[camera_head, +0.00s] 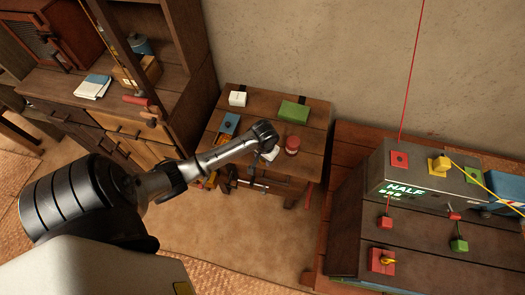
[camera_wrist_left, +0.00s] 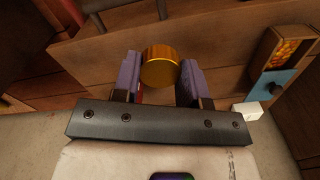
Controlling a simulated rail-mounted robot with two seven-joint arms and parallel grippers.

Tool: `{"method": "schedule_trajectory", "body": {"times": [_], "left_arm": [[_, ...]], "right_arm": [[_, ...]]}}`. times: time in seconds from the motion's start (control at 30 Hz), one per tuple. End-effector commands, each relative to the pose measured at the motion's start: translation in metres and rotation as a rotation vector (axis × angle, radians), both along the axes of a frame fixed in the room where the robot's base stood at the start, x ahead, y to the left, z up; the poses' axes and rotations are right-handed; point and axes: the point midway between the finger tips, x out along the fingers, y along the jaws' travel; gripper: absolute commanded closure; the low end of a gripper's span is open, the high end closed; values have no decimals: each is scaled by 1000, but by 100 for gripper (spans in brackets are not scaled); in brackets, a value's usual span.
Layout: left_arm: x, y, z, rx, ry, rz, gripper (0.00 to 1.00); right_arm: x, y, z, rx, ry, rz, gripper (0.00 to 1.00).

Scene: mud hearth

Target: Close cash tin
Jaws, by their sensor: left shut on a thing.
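A small box with a blue panel (camera_head: 229,123) and orange contents, which looks like the cash tin, sits at the left of the small wooden table. The wrist view shows the blue panel with a dark knob (camera_wrist_left: 275,85), and orange contents (camera_wrist_left: 291,48) uncovered beside it. My left gripper (camera_head: 269,153) is over the table's front part, right of this box. In the wrist view its purple fingers (camera_wrist_left: 160,75) are shut on a gold round thing (camera_wrist_left: 160,66). The head view does not show that thing clearly. My right gripper is in neither view.
A red jar (camera_head: 292,145) stands just right of my left gripper. A green box (camera_head: 294,112) and a white box (camera_head: 237,98) are at the table's back. A bench with a grey HALF box (camera_head: 415,172) and cords is at right.

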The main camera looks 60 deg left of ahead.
Motion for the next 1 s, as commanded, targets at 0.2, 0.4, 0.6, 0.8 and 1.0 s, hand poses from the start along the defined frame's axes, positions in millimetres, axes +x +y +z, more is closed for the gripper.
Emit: {"method": "schedule_trajectory", "body": {"times": [0.2, 0.4, 0.6, 0.8, 1.0], "left_arm": [[-1, -5, 3, -1, 0, 1, 82], [-1, -5, 3, -1, 0, 0, 82], [-1, -5, 3, -1, 0, 0, 82], [-1, -5, 3, -1, 0, 0, 82], [-1, -5, 3, -1, 0, 0, 82]], "right_arm": [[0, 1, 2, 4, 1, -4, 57], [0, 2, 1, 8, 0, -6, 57], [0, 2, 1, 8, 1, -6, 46], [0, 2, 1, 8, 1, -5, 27], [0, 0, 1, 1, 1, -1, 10]]}}
